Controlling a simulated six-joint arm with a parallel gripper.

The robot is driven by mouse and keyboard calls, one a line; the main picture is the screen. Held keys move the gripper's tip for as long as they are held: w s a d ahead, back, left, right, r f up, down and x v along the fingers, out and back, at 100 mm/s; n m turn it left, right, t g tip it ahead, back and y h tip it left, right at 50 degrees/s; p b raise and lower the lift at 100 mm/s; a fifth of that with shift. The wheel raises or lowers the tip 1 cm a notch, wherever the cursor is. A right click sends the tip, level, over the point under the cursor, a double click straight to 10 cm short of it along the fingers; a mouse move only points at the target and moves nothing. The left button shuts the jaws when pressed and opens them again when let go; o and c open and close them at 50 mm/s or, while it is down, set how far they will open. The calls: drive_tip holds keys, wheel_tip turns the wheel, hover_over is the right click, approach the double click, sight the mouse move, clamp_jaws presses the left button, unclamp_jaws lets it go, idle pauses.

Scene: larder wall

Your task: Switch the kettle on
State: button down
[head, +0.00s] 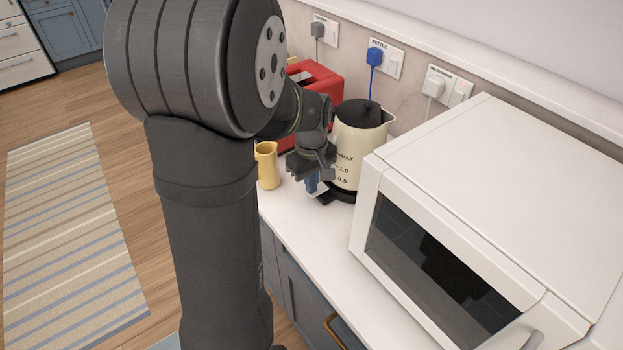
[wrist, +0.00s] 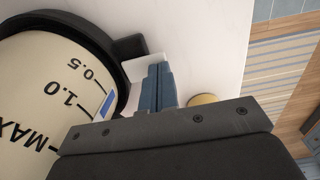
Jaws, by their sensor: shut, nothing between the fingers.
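The cream kettle (head: 358,146) with a black lid stands on its black base (head: 344,196) against the counter wall. In the wrist view the kettle (wrist: 40,95) fills the left side, with its level marks and a blue strip showing. A black tab (wrist: 131,47) sticks out from the base, with a pale flat piece beside it. My gripper (head: 313,187) is low in front of the kettle, beside the base. Its blue fingers (wrist: 158,88) are shut and empty, close to the pale piece; I cannot tell whether they touch it. A blue plug (head: 375,57) sits in the socket labelled KETTLE, beside a switch (head: 394,66).
A yellow jug (head: 267,165) stands left of my gripper. A red toaster (head: 322,80) is behind my arm. A white microwave (head: 490,170) takes up the right of the counter. Other plugs (head: 434,87) are on the wall. The front counter strip (head: 310,225) is clear.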

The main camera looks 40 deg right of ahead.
drive_tip(key=shift+a+f, duration=0.15)
drive_tip(key=shift+f, duration=0.3)
drive_tip(key=shift+r, duration=0.2)
drive_tip(key=shift+r, duration=0.7)
drive_tip(key=shift+r, duration=0.3)
drive_tip(key=a+r, duration=0.3)
drive_tip(key=r, duration=1)
drive_tip(key=shift+a, duration=0.15)
